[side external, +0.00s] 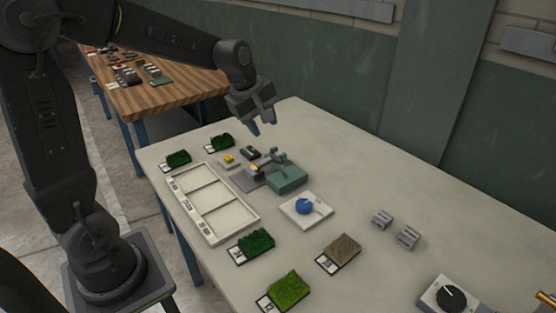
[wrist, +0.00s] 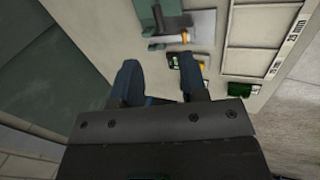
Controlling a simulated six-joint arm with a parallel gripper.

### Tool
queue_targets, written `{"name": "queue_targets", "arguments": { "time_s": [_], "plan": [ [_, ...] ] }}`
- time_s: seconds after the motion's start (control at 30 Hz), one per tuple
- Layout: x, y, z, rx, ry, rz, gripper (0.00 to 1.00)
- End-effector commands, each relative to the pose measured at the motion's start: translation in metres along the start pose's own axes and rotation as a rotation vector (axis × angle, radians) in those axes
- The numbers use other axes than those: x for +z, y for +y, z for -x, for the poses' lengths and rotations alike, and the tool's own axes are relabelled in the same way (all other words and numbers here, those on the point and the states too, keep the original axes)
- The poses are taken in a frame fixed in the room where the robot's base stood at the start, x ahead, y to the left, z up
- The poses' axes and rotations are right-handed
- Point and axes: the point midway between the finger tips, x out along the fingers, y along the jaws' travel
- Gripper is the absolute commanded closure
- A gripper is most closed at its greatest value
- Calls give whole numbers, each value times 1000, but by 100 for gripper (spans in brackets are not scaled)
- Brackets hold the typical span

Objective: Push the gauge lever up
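The gauge (side external: 287,179) is a green block with a grey plate and an upright grey post, standing near the middle of the table. A dark, bar-like lever (side external: 262,167) with a yellow-orange end lies low over the plate; its exact angle is hard to tell. In the wrist view the gauge (wrist: 146,14) is at the top, partly cut off, with the lever's yellow-orange end (wrist: 185,37) showing. My gripper (side external: 255,132) hangs above and behind the gauge, apart from it. In the wrist view my gripper (wrist: 160,82) has its two fingers spread, with nothing held.
A white sectioned tray (side external: 212,203) lies left of the gauge. A white plate with a blue knob (side external: 304,206) is in front of it. Turf samples (side external: 257,243) stand around, and small grey blocks (side external: 408,237) lie to the right. The table's back right is clear.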

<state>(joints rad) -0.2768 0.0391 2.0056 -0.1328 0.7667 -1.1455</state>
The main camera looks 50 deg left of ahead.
Motion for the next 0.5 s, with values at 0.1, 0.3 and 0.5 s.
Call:
{"name": "queue_targets", "arguments": {
  "time_s": [0.1, 0.3, 0.5],
  "plan": [
    [-7, 5, -9, -6, -1, 64, 60],
    [-7, 4, -30, -9, -3, 72, 60],
    [-6, 3, -70, -11, -3, 71, 60]
  ]
}}
